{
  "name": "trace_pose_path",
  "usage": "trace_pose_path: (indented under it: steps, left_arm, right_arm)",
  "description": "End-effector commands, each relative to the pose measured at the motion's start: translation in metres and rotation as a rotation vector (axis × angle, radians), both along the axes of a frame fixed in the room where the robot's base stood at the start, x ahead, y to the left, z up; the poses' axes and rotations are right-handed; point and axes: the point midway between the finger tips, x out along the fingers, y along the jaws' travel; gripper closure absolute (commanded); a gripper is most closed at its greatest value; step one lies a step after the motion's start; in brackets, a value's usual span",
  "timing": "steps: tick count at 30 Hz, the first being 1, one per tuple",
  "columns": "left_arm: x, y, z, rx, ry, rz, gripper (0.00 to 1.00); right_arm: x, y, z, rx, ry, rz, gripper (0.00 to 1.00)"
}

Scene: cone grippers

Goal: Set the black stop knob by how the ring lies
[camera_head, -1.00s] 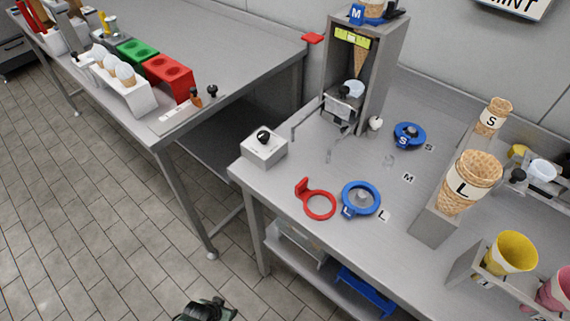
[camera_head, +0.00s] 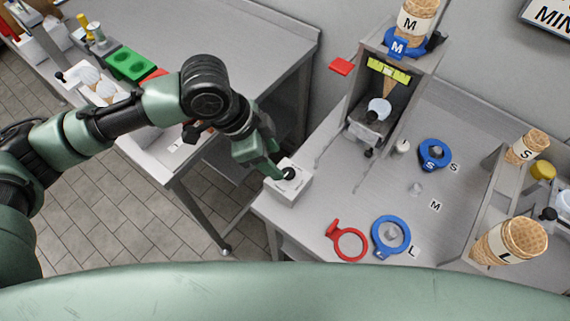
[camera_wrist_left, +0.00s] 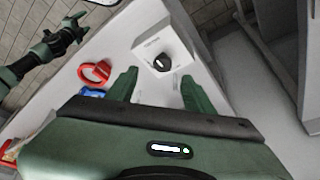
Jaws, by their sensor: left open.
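My left gripper (camera_head: 277,172) is at the knob in the head view. In the left wrist view its two green fingers (camera_wrist_left: 159,84) are open, and the knob (camera_wrist_left: 162,62) shows just beyond the tips, between their lines. Contact cannot be told. A red ring with a raised tab (camera_head: 349,246) lies on the table, beside the blue L ring (camera_head: 391,238); it also shows in the left wrist view (camera_wrist_left: 95,73). My right gripper (camera_wrist_left: 70,33) shows small in the wrist view.
A dispenser housing (camera_head: 380,105) stands behind, with a blue M ring (camera_head: 398,48) and a cone on top. The blue S ring (camera_head: 434,155) lies to the right. Cone holders stand at the right edge. A gap separates the side table from this one.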

Motion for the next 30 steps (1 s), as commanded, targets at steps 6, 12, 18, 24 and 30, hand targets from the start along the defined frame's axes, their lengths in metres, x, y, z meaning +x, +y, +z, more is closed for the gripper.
trace_pose_path:
  steps: [6, 12, 18, 24, 30]
  left_arm:
    - [0.002, -0.014, -0.033, -0.002, 0.004, 0.002, 0.48]
    - [0.004, -0.024, -0.056, -0.003, 0.0, 0.002, 0.48]
    - [0.005, -0.026, -0.063, -0.004, -0.003, 0.002, 0.48]
    - [0.005, -0.026, -0.063, -0.004, -0.003, 0.002, 0.56]
    - [0.005, -0.026, -0.063, -0.005, -0.003, 0.003, 1.0]
  right_arm:
    - [0.006, -0.001, 0.006, -0.001, -0.007, 0.0, 0.39]
    - [0.013, 0.0, 0.009, 0.0, -0.019, 0.0, 0.39]
    - [0.013, 0.0, 0.009, 0.001, -0.018, 0.0, 0.39]
    - [0.013, 0.002, 0.009, 0.003, -0.019, -0.001, 0.39]
    - [0.012, 0.005, 0.009, 0.007, -0.017, -0.001, 0.39]
